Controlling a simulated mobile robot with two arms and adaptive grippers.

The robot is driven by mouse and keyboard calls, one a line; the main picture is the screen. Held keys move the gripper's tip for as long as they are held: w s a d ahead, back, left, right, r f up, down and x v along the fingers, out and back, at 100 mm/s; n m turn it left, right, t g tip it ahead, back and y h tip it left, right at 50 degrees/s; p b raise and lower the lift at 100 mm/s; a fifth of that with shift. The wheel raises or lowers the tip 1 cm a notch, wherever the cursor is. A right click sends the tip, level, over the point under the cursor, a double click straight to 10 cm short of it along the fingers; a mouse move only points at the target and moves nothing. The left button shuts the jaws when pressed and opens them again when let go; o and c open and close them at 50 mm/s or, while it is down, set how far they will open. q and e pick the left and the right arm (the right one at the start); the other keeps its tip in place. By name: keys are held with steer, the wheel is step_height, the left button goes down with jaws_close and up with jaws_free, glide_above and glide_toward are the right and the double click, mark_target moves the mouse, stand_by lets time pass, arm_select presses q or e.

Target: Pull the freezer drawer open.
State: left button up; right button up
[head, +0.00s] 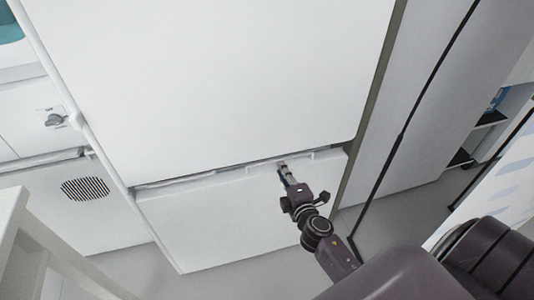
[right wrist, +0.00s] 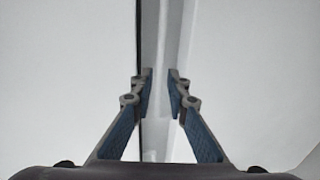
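The freezer drawer (head: 225,220) is the white lower panel in the head view, below a large white upper door (head: 220,75). A narrow gap runs between them, and the drawer front looks closed. A pale lip or handle (head: 308,156) runs along the drawer's top edge. My right gripper (head: 282,168) is at this edge, right of its middle. In the right wrist view its blue-padded fingers (right wrist: 161,78) stand apart, with a pale strip (right wrist: 172,30) and a dark seam in line with the space between them. I cannot tell whether they touch it. My left gripper is not in view.
A white panel with a vent grille (head: 85,188) and a knob (head: 55,120) stands at the left. A white table-like edge (head: 50,245) is at the lower left. A dark cable or rod (head: 403,130) runs at the right. Grey floor (head: 245,280) lies before the drawer.

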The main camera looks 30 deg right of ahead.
mark_target(277, 160)
steer(key=x, duration=0.5)
steer(key=shift+w+d+f, duration=0.1)
steer(key=shift+w+f, duration=0.1)
steer(key=shift+w, duration=0.45)
steer(key=shift+w+d, duration=0.1)
steer(key=shift+w, duration=0.1)
jaws_close()
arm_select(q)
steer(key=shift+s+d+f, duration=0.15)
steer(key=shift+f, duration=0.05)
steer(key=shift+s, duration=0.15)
arm_select(e)
steer(key=shift+f, duration=0.1)
